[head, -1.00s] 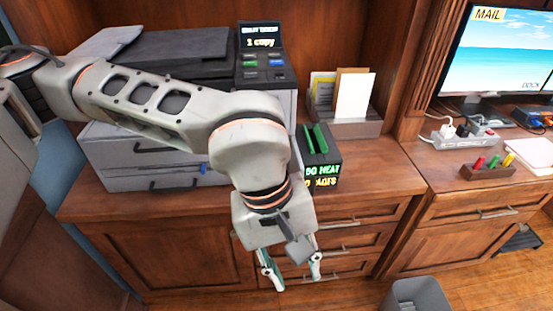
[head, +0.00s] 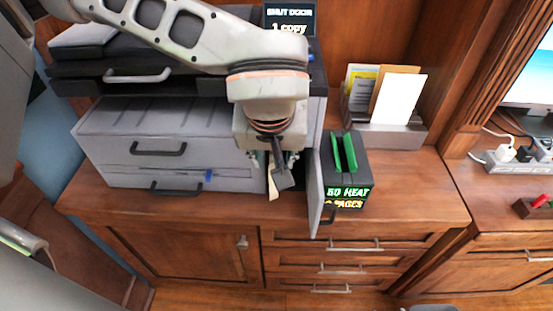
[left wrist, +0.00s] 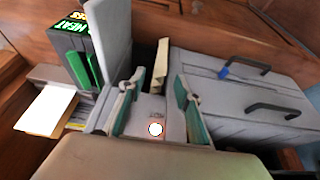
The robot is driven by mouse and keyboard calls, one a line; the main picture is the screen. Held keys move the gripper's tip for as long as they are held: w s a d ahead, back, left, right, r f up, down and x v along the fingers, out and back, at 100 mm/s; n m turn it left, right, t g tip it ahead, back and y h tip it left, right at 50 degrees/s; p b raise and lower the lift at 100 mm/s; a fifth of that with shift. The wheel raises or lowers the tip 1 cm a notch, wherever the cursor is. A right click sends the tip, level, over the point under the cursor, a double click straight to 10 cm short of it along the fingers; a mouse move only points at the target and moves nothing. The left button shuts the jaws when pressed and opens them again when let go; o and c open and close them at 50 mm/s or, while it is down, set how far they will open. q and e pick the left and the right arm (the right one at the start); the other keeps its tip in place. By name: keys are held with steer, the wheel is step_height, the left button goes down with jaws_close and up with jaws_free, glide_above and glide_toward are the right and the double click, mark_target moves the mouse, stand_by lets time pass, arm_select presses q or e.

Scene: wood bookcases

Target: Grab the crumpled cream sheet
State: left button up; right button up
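The crumpled cream sheet (head: 272,187) shows as a narrow beige strip at the copier's open side, partly hidden by my left gripper. In the left wrist view the sheet (left wrist: 161,62) stands just beyond the fingertips, near the middle of the gap. My left gripper (head: 272,160) is in front of the copier opening, beside the open door. In the left wrist view my left gripper (left wrist: 159,78) has its two teal fingers spread apart, with nothing clasped between them. My right gripper is in neither view.
The open grey copier door (head: 315,190) stands close on the gripper's right. Beyond it is a black box with green slots (head: 345,170), then a paper holder (head: 385,132). Grey copier drawers (head: 160,146) lie to the left. The wooden counter front (head: 400,203) is clear.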

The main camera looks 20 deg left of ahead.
mark_target(273, 165)
arm_select(q)
steer(key=x, duration=0.5)
steer(key=shift+w+a+f+b, duration=0.1)
steer(key=shift+w+f+b, duration=0.05)
steer(key=shift+f+b, duration=0.2)
steer(key=shift+r, duration=0.1)
steer(key=c, duration=0.8)
